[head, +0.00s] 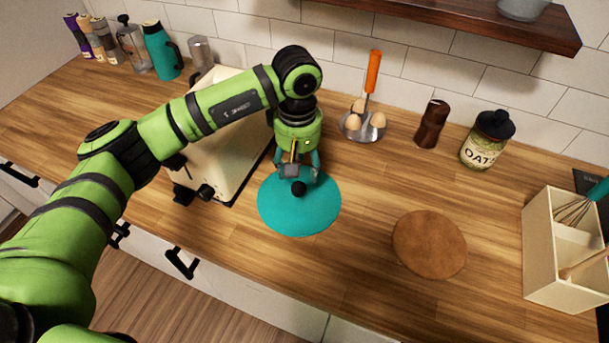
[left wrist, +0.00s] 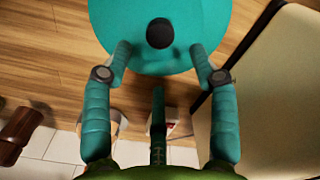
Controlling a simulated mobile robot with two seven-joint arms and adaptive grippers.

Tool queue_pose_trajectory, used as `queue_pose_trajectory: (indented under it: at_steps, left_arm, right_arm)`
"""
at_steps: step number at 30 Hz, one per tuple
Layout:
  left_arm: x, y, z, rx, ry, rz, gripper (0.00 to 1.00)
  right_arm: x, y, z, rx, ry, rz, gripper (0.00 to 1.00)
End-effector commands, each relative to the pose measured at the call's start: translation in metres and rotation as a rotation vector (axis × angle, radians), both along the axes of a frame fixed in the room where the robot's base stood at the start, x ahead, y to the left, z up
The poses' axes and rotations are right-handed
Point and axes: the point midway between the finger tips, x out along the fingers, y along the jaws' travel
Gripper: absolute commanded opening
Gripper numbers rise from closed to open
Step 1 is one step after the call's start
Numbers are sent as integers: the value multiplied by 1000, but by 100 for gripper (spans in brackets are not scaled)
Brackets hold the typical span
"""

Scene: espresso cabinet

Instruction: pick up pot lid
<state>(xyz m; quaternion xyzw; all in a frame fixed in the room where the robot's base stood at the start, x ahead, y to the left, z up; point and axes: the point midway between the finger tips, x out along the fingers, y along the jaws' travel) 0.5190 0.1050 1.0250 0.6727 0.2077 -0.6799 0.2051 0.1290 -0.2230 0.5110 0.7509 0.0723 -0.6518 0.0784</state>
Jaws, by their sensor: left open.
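Nothing is between the fingertips. I cannot tell how high the fingertips are above the lid. My right gripper is not in view.
The cream appliance (head: 217,155) stands close left of the lid. A round brown board (head: 430,245) lies to the right. Behind are an egg holder (head: 362,127), a brown grinder (head: 431,124) and an oats jar (head: 484,140). A utensil box (head: 545,250) stands far right.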

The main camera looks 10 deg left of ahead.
Motion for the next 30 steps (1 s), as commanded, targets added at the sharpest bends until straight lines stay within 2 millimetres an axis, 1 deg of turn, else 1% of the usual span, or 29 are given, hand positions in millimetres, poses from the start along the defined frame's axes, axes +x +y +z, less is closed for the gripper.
queue_pose_trajectory:
  at_steps: [2, 3, 5, 9, 12, 14, 17, 18, 21, 23, 25, 26, 27, 30]
  left_arm:
    - [-1, 1, -4, 4, 4, 1, 60]
    - [-1, 1, -8, 4, 5, 1, 60]
    - [-1, 1, -13, 3, 6, 1, 60]
    - [-1, 0, -28, 2, 7, 1, 60]
    - [0, -1, -42, 1, 7, 1, 60]
    - [0, -1, -53, 1, 6, 1, 60]
    - [1, -1, -64, -1, 4, 1, 60]
    - [1, -1, -67, -1, 3, 0, 60]
    - [1, -1, -70, 0, 1, 0, 60]
    - [2, -1, -70, 1, 1, 0, 60]
    - [2, -1, -70, 0, 1, 0, 60]
    - [2, -1, -70, 0, 1, 0, 52]
    - [2, -1, -70, -1, 1, 0, 36]
    - [2, -1, -70, -1, 1, 0, 0]
  right_arm:
    - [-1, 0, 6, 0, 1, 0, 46]
    - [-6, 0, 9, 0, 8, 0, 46]
    - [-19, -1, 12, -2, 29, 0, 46]
    - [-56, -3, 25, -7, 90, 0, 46]
    - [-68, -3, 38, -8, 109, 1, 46]
    - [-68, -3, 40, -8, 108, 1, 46]
    - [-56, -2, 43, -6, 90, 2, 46]
    - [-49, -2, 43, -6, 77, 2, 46]
    - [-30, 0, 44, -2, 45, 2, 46]
    - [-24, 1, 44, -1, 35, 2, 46]
    - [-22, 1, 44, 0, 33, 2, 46]
    - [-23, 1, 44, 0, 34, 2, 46]
    - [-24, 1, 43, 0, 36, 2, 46]
    - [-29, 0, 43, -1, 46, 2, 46]
